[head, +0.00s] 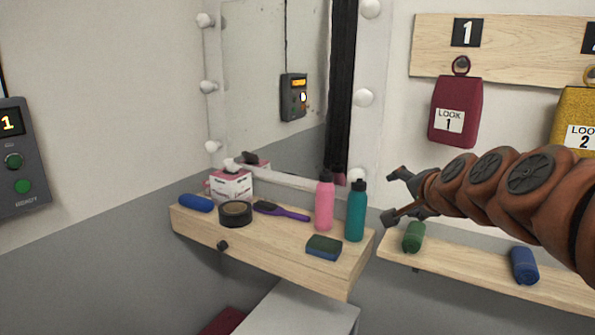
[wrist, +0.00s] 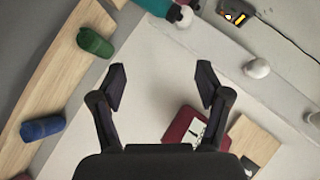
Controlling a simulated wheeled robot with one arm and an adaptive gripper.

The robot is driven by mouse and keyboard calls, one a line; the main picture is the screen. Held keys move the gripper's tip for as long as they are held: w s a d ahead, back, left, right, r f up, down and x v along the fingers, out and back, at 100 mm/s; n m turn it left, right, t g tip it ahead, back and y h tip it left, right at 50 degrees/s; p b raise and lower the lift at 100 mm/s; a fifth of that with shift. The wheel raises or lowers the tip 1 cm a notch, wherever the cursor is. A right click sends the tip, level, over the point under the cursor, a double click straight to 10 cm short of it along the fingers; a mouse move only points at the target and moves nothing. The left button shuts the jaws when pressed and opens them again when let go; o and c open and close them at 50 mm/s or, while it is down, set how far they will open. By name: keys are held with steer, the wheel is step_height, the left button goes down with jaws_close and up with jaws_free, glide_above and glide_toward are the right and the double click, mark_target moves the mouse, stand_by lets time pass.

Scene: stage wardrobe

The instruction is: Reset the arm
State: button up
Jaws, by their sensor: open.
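My orange-brown arm reaches in from the right in the head view. My gripper (head: 393,195) is open and empty, in front of the wall beside the mirror's right edge, to the right of the teal bottle and above the right shelf. In the wrist view my gripper (wrist: 160,88) shows its two dark fingers spread apart, with nothing between them but pale wall behind. A green rolled item (head: 413,237) lies on the shelf just below the gripper; it also shows in the wrist view (wrist: 95,42).
The left shelf (head: 190,224) holds a teal bottle (head: 356,212), pink bottle (head: 325,203), sponge (head: 323,246), purple brush (head: 282,211), tape roll (head: 235,214) and tissue box (head: 231,186). A blue roll (head: 524,265) lies on the right shelf (head: 456,280). Red bag (head: 456,111) hangs above.

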steer(key=s+a+f+n+g+y, duration=0.1)
steer(key=s+a+f+n+g, duration=0.4)
steer(key=s+f, duration=0.6)
steer(key=s+d+f+n+g+h, duration=0.1)
steer(key=s+f+n+g, duration=0.2)
steer(key=s, duration=1.1)
steer(key=s+d+f+n+g+h+p, duration=0.1)
steer(key=s+d+f+n+g, duration=0.1)
steer(key=s+f+g, duration=0.4)
steer(key=s+f+n, duration=0.1)
steer(key=s+f, duration=0.2)
steer(key=s, duration=0.4)
steer(key=shift+s+f, duration=0.2)
steer(key=shift+s, duration=0.2)
